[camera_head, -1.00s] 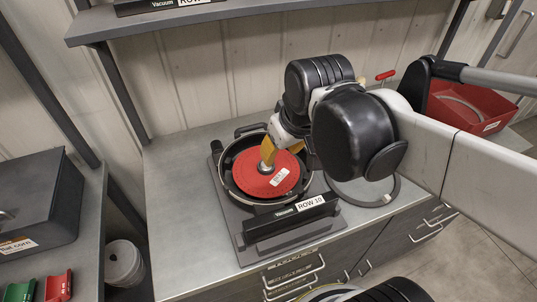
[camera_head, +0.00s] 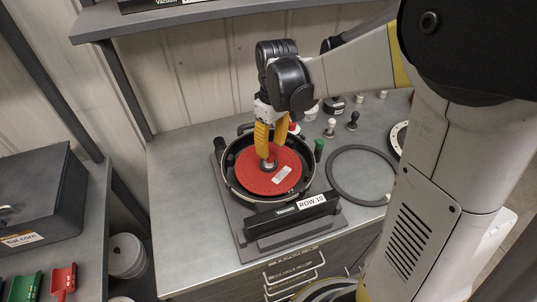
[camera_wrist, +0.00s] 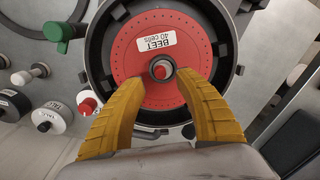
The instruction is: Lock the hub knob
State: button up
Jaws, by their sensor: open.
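The hub knob (camera_head: 267,164) is a small grey metal knob with a round opening at the centre of the red seed disc (camera_head: 259,182). In the wrist view the knob (camera_wrist: 162,69) shows between and just beyond the fingertips, and the disc (camera_wrist: 128,55) carries a "BEET 40 cells" label. The disc lies flat in the round black meter housing (camera_head: 229,175). My gripper (camera_head: 266,154) points down over the hub with its yellow fingers apart. In the wrist view my gripper (camera_wrist: 160,80) has one finger on each side of the knob; I cannot tell whether they touch it.
A black bar labelled "ROW 10" (camera_head: 298,207) lies in front of the housing. A green-tipped handle (camera_head: 319,147) stands at its right. A dark ring (camera_head: 335,183) lies on the bench to the right, with several small knobs behind it. The bench left of the housing is clear.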

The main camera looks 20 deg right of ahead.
aim_at(271, 156)
notch_tip(271, 156, down, 4)
jog(key=shift+a+f+b, duration=0.1)
jog(key=shift+b, duration=0.4)
grip_shut()
